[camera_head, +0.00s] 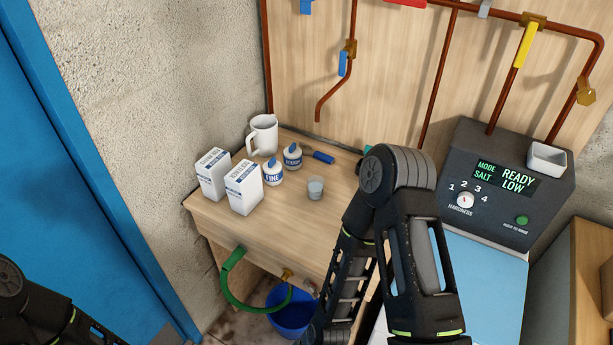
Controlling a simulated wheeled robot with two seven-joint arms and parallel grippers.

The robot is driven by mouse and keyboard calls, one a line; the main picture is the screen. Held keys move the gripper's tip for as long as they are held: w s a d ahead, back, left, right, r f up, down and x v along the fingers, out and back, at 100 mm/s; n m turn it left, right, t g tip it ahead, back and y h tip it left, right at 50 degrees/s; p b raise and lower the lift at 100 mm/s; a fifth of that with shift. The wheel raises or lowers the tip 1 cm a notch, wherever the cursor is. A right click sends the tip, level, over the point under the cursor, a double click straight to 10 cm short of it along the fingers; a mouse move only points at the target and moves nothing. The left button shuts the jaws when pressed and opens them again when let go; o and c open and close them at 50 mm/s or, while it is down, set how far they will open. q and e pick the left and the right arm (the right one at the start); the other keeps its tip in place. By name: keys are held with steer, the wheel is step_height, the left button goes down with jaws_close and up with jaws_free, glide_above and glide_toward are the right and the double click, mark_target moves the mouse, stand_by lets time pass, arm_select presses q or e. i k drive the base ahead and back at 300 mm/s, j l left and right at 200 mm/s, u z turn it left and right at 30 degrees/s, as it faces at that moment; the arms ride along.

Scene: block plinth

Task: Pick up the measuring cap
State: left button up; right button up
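A small, grey, translucent cup, which looks like the measuring cap (315,188), stands upright on the wooden table, near its right part. It is apart from the bottles and boxes to its left. My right arm rises from the bottom, bends just right of the cup and runs back down; its gripper is not visible. My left arm shows only at the bottom left corner, and its gripper is outside the view. Nothing visible touches the cup.
On the table (222,216) stand two white boxes (243,188), a white jug (263,135), two labelled bottles (273,174) and a blue-handled tool (321,157). A dark control unit (510,185) with an open white container (547,158) is right. A blue bucket (291,318) stands below.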

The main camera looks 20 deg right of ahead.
mark_target(315, 183)
steer(key=z, duration=0.45)
steer(key=k+z, duration=0.15)
steer(key=z, duration=0.35)
steer(key=k+z, duration=0.1)
steer(key=z, duration=0.85)
steer(key=k+l+z, duration=0.1)
steer(key=z, duration=0.35)
